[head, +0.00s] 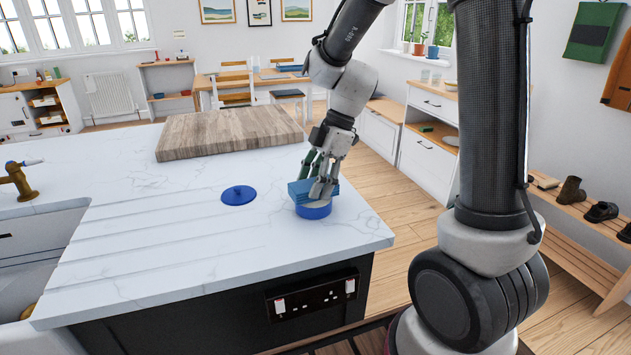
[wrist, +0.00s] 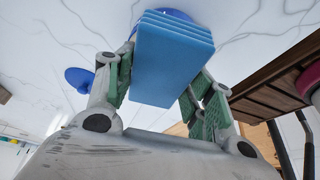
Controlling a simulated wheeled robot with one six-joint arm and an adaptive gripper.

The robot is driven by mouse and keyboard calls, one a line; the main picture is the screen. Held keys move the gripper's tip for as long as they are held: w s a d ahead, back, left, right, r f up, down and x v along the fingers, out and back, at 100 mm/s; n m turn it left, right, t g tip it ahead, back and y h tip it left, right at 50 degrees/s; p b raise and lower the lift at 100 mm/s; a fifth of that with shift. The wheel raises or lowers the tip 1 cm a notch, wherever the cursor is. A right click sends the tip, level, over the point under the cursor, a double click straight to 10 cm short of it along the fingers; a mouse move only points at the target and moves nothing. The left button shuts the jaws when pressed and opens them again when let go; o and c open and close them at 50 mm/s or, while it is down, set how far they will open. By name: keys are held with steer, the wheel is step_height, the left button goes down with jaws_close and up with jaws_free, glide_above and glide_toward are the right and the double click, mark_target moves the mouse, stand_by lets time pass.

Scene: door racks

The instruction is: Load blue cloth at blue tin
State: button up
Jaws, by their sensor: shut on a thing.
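The blue cloth (head: 300,190) is a folded, layered stack between the fingers of my gripper (head: 322,182). In the wrist view the cloth (wrist: 172,62) fills the space between the green finger pads of my gripper (wrist: 160,88), which is shut on it. The blue tin (head: 314,210) is round and stands on the white counter directly below the cloth; I cannot tell whether they touch. In the wrist view the tin (wrist: 180,13) shows only as a blue edge behind the cloth. A blue lid with a small knob (head: 238,195) lies on the counter to the left.
The white marble counter (head: 170,230) has free room around the tin and lid, and its right edge is close to the tin. A large wooden board (head: 230,130) lies behind. A brass tap (head: 18,180) stands at the left by the sink.

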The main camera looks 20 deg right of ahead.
steer(key=shift+f, duration=0.5)
stand_by(1.0)
steer(key=shift+r, duration=3.55)
